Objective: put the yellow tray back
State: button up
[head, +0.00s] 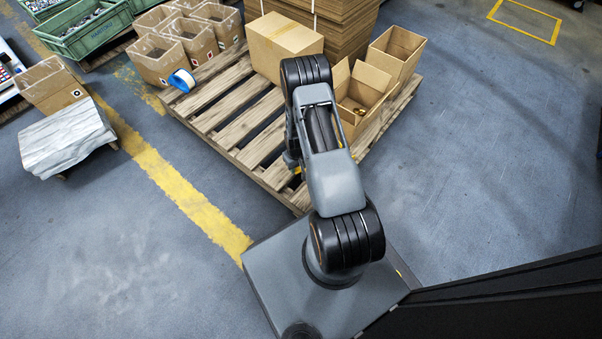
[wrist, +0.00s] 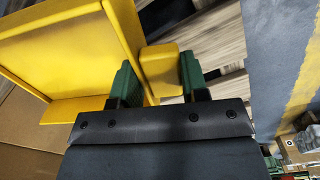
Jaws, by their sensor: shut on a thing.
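The yellow tray (wrist: 70,55) fills the upper left of the wrist view, with a raised wall on its right side and a block-like grip (wrist: 158,70) sticking out from that wall. My gripper (wrist: 160,82) has its two green fingers on either side of this grip, shut on it. In the head view my arm hides most of the gripper and tray. I cannot tell whether the tray touches anything below.
Several open boxes and green crates (head: 85,32) stand at the back left. Bare slats show at the pallet's left.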

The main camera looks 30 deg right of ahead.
jog(key=shift+f+b, duration=0.95)
jog(key=shift+f, duration=1.4)
jog(key=shift+f, duration=0.2)
jog(key=o, duration=1.1)
